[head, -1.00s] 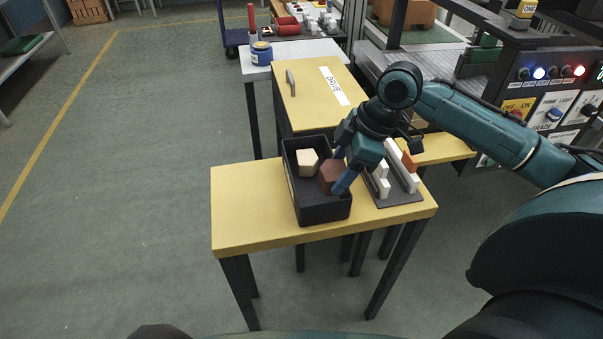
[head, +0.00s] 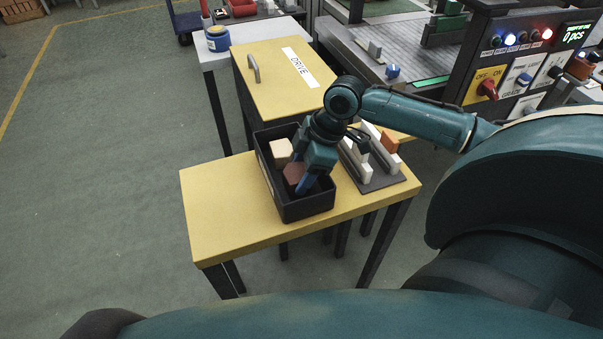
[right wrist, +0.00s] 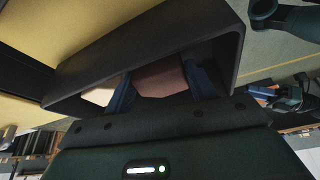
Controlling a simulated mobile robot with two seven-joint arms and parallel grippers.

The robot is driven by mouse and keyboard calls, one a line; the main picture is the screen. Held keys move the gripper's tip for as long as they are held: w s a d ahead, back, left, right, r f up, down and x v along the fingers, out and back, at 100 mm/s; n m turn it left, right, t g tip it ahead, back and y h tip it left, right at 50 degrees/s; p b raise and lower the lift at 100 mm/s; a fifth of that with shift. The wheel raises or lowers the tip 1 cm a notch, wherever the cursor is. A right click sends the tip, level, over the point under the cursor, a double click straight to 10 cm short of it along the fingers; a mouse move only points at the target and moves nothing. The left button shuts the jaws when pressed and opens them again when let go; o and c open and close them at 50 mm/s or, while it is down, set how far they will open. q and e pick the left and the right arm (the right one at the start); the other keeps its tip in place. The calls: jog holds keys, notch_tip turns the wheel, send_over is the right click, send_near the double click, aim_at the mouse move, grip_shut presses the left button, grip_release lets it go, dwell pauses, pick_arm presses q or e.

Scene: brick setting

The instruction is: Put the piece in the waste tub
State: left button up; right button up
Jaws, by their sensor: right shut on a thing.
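A black tub (head: 308,208) stands on the yellow table. My right gripper (head: 302,182) reaches down into it and is shut on a reddish-brown piece (head: 293,174). In the right wrist view this piece (right wrist: 160,78) sits between the two blue fingers, inside the tub's walls (right wrist: 150,40). Whether it touches the tub floor is hidden. A cream piece (head: 281,150) lies in the tub beside it and shows partly behind a finger in the right wrist view (right wrist: 104,92). My left gripper is not in view.
A dark rack (head: 378,182) with white and orange blocks stands close right of the tub. The yellow table (head: 220,210) is bare left of the tub. Behind are a yellow cover marked DRIVE (head: 275,85) and a control panel (head: 515,75).

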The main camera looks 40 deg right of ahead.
jog(key=shift+f, duration=0.6)
jog(key=o, duration=1)
jog(key=v, duration=1.2)
jog(key=shift+r+p, duration=0.1)
jog(key=shift+p, duration=0.25)
